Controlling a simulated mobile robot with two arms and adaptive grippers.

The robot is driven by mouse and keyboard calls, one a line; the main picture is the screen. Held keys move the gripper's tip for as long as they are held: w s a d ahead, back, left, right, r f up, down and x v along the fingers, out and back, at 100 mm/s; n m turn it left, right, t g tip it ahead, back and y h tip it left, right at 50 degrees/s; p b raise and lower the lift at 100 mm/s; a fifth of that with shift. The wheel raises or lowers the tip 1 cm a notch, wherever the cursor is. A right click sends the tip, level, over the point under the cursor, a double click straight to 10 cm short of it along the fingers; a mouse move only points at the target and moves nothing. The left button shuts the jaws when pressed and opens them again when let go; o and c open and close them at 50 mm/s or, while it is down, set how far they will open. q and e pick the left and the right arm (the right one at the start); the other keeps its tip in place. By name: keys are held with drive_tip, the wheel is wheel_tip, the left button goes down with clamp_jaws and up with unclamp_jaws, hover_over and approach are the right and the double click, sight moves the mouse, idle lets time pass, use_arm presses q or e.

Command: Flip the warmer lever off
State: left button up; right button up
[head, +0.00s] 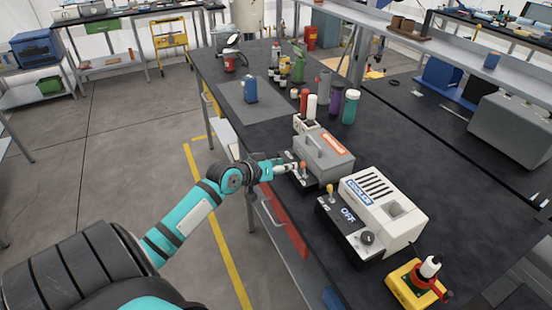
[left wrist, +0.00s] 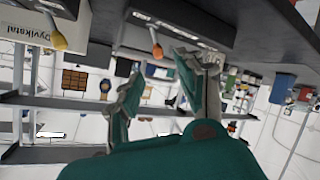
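The warmer (head: 325,158) is a grey box with an orange label, too small to read, on the dark workbench. Its orange-tipped lever (head: 303,166) stands at the front left; it also shows in the left wrist view (left wrist: 156,49). My left gripper (head: 290,168) is just left of this lever in the head view. In the left wrist view the gripper (left wrist: 165,72) has its fingers spread and empty, with the lever tip showing beyond the gap between them. I cannot tell whether they touch. My right gripper is not in view.
The white cooler (head: 405,215) stands close beside the warmer, with its own yellow lever (head: 330,188), a knob and the word OFF. A yellow box (head: 415,286) with a red part sits at the near right. Several bottles (head: 323,88) stand behind the warmer.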

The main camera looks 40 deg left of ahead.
use_arm(q)
drive_tip(key=shift+v, duration=2.05)
